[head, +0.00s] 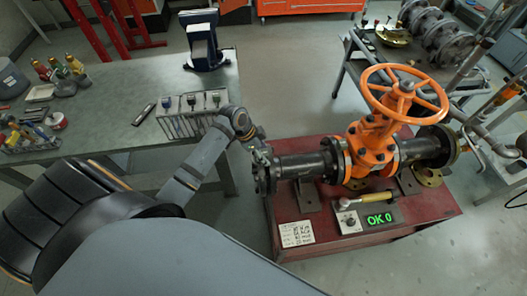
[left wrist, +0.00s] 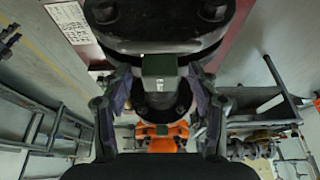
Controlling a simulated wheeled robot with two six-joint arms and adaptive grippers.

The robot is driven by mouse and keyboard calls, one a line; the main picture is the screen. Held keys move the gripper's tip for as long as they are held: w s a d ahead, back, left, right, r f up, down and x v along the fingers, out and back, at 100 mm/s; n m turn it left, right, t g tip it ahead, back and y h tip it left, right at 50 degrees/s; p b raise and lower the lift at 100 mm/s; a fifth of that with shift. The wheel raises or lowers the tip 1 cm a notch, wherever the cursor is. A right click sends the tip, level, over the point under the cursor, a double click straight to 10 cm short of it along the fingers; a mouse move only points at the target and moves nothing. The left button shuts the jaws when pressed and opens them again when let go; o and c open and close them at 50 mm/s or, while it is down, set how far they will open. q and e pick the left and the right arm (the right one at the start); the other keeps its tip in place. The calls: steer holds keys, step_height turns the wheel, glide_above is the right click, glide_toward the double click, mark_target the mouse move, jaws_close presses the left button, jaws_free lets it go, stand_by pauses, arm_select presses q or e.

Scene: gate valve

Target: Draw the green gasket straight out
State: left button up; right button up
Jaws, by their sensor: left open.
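The gate valve has an orange handwheel (head: 404,92) and an orange body on a dark pipe (head: 305,164) above a red bench. A dark flange (head: 265,178) ends the pipe at the left. My left gripper (head: 262,157) is beside this flange. In the left wrist view, a small dark green tab (left wrist: 159,66), which looks like part of the gasket, shows below a large dark round flange (left wrist: 160,32). The open fingers of my left gripper (left wrist: 160,100) stand either side of the tab, apparently apart from it. The rest of the gasket is hidden. My right gripper is out of view.
The red bench (head: 290,240) carries a display (head: 380,219) reading OK 0, a yellow-handled tool (head: 364,200) and a white label. A grey table (head: 110,125) with a small rack (head: 190,115) stands at left. A cart (head: 365,78) stands behind the valve.

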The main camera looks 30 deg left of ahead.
arm_select(q)
steer(key=shift+d+f, duration=0.1)
steer(key=shift+f, duration=0.15)
steer(key=c, duration=1.3)
steer(key=shift+o, duration=0.2)
step_height(320, 180, up, 9)
steer(key=p, duration=0.9)
step_height(320, 180, up, 9)
steer(key=shift+f+p, duration=0.2)
steer(key=shift+p, duration=0.15)
steer(key=shift+w+r, duration=0.1)
